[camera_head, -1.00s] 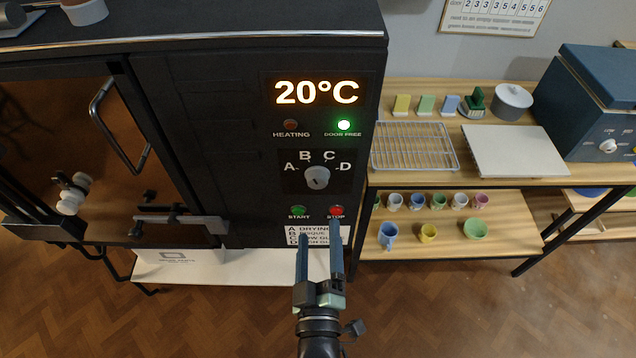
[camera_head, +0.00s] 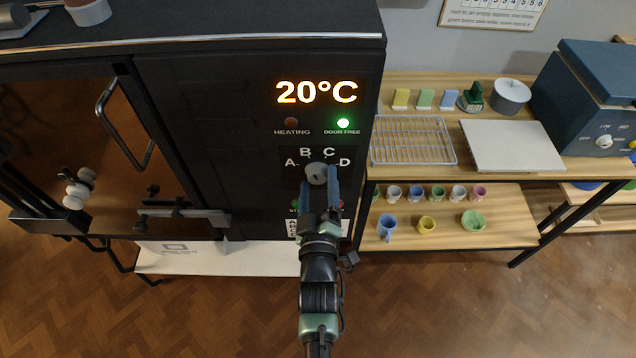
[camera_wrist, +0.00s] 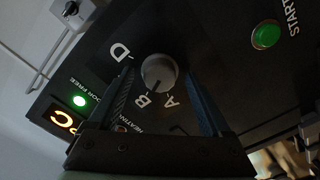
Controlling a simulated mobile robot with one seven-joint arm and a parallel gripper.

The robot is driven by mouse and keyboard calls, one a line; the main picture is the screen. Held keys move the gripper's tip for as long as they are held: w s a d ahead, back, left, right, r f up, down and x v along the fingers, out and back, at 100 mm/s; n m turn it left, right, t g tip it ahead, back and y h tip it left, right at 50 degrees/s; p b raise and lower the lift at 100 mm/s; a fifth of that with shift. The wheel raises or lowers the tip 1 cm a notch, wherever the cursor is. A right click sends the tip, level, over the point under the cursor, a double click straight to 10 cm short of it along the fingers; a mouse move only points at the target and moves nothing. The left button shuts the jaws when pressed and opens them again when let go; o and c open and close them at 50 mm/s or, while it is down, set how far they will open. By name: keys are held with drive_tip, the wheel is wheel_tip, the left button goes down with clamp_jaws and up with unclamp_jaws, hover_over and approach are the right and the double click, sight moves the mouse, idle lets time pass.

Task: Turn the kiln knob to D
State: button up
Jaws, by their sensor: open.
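The kiln knob (camera_head: 316,172) is a round grey dial on the black kiln's (camera_head: 215,110) front panel, with the letters A, B, C and D around its upper side. My gripper (camera_head: 319,184) is open in front of the panel. Its fingertips overlap the lower part of the knob in the head view. In the wrist view the knob (camera_wrist: 158,72) shows between the two spread fingers of my gripper (camera_wrist: 161,76); contact cannot be told. A dark mark on the knob seems to point towards B. One finger hides C there.
The start button (camera_wrist: 266,35) and the stop button, partly hidden in the head view, are below the knob. The door-free lamp (camera_head: 343,123) glows green under the 20°C display (camera_head: 316,92). A wooden shelf (camera_head: 500,232) with cups stands at right.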

clamp_jaws()
idle(0.3)
drive_tip(key=shift+m, duration=0.3)
drive_tip(key=m+b, duration=0.2)
drive_tip(key=m, duration=0.1)
drive_tip(key=shift+f+m+b, duration=0.15)
drive_tip(key=shift+m+b, duration=0.15)
drive_tip(key=shift+m, duration=0.1)
drive_tip(key=m+b, duration=0.2)
drive_tip(key=m, duration=0.2)
drive_tip(key=shift+m, duration=0.3)
drive_tip(key=m, duration=0.4)
drive_tip(key=shift+b, duration=0.4)
drive_tip(key=shift+m, duration=2.5)
drive_tip(key=shift+a, duration=0.1)
